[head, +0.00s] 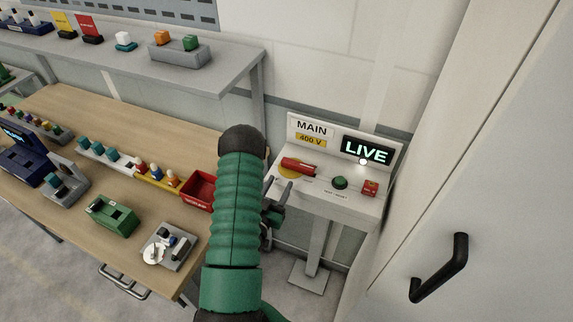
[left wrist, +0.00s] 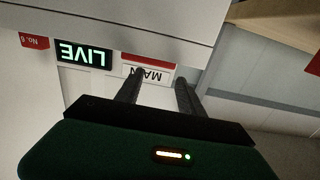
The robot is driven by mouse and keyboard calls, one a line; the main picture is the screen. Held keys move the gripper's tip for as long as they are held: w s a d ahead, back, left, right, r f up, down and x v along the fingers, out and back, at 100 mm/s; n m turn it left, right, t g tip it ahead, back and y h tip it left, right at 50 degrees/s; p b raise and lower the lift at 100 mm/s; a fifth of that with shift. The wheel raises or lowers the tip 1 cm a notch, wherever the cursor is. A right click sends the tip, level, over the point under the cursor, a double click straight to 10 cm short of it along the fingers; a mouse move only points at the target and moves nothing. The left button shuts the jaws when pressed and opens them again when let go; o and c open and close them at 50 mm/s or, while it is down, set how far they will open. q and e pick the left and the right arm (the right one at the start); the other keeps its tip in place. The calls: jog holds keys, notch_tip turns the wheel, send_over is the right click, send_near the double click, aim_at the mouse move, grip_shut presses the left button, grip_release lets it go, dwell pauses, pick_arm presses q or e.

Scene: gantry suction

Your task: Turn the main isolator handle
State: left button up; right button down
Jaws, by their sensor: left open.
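The main isolator handle (head: 298,165) is a red bar on a yellow disc, on the sloping top of a pale pedestal console (head: 330,197). It lies roughly crosswise, tilted down to the right. My left gripper (head: 279,199) is at the console's left edge, apart from the handle and nearer to me, partly hidden by my green arm. In the left wrist view its two fingers (left wrist: 158,95) are spread with nothing between them. That view is upside down; a red strip shows by the MAIN sign (left wrist: 150,74), and I cannot tell if it is the handle. My right gripper is not in view.
A lit LIVE display (head: 366,151) stands behind the handle. A green button (head: 340,183) and a small red block (head: 370,188) sit to its right. A wooden bench (head: 125,145) with trays is at left. A pale door with a black pull (head: 440,268) is at right.

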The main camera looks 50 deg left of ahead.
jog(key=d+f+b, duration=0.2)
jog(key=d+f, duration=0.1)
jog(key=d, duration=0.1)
pick_arm(q)
jog(key=w+d+p+v, duration=0.1)
jog(key=p+v, duration=0.7)
jog(key=v, duration=1.8)
jog(key=shift+s+d+r, duration=0.15)
jog(key=shift+d, duration=0.35)
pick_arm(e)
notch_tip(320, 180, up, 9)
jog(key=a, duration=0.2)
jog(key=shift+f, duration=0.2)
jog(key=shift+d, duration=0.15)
